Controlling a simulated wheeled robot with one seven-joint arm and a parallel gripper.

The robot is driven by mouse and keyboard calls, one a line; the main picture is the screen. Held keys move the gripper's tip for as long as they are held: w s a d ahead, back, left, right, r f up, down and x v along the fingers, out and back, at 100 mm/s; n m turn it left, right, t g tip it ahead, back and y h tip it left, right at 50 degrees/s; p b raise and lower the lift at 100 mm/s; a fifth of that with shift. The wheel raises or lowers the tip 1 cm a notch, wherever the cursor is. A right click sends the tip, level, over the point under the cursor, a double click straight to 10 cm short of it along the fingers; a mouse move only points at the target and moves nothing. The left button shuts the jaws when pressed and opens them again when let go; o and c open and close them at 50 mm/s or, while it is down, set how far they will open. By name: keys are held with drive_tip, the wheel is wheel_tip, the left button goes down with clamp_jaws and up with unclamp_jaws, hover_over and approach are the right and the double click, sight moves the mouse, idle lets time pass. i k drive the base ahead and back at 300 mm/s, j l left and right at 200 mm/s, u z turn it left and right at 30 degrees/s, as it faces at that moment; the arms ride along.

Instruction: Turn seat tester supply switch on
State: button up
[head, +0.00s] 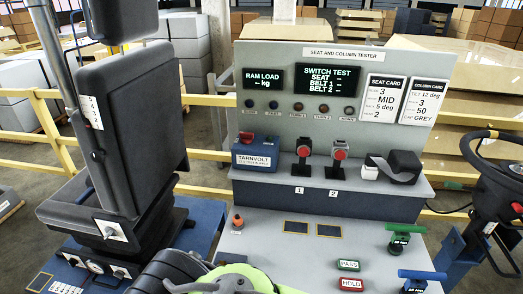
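The seat and column tester (342,70) stands in front of me, a grey upright panel over a shelf and a desk. On its shelf at the left sits a blue box labelled TARNVOLT (256,158), with smaller print that seems to read seat test supply. A red switch part (247,138) is on top of this box; its position is too small to tell. The ram load display (263,79) and switch test display (327,79) show dashes beside their labels. My gripper is not clearly in view; dark and lime-green parts of my arm show at the bottom edge.
Two red-topped buckles (304,151) and a black strap reel (405,166) stand on the shelf. An orange knob (238,221), PASS and HOLD plates (349,265) and green and blue handles lie on the desk. A black seat (130,120) is left, a steering wheel (492,180) right.

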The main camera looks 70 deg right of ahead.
sight(246, 138)
drive_tip(key=z, duration=2.25)
